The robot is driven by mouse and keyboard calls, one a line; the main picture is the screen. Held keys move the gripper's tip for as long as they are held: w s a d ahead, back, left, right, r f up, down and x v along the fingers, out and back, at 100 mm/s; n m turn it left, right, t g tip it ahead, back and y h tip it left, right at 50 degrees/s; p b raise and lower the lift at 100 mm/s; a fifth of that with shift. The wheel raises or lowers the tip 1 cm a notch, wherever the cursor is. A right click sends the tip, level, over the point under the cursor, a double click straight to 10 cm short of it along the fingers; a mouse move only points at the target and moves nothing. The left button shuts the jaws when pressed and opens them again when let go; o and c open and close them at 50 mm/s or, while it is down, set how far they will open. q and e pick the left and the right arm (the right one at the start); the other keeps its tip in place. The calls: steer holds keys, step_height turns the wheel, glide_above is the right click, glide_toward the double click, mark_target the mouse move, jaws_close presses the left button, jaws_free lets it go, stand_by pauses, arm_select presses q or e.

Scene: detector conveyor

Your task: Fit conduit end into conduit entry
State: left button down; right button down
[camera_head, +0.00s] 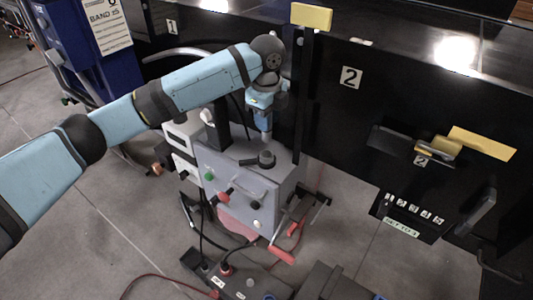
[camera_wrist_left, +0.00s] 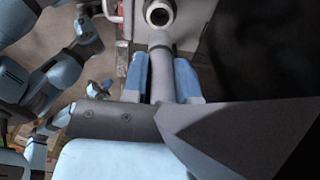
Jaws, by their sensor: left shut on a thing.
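In the left wrist view, my left gripper (camera_wrist_left: 160,82) has its two blue fingers closed on the sides of a grey tube, which I take as the conduit end (camera_wrist_left: 161,56). A pale ring with a dark hole (camera_wrist_left: 159,13), perhaps the conduit entry, shows just beyond the tube's far end. I cannot tell whether they touch. The held tube is hard to make out there. My right gripper is not clearly visible.
A black panel wall (camera_head: 345,115) stands behind and right of the box. A yellow-topped post (camera_head: 311,17) rises close to my left gripper. A dark upright block (camera_head: 219,125) stands on the box's left. Red-handled tools (camera_head: 282,252) and cables lie on the floor in front.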

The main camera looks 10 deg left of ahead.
arm_select(q)
step_height(320, 180, down, 8)
steer(key=shift+f+p, duration=0.25)
steer(key=shift+p, duration=0.05)
steer(key=c, duration=0.9)
jaws_free()
steer(key=shift+f, duration=0.1)
step_height(320, 180, up, 12)
steer(key=shift+r+b, duration=0.15)
steer(key=shift+b, duration=0.4)
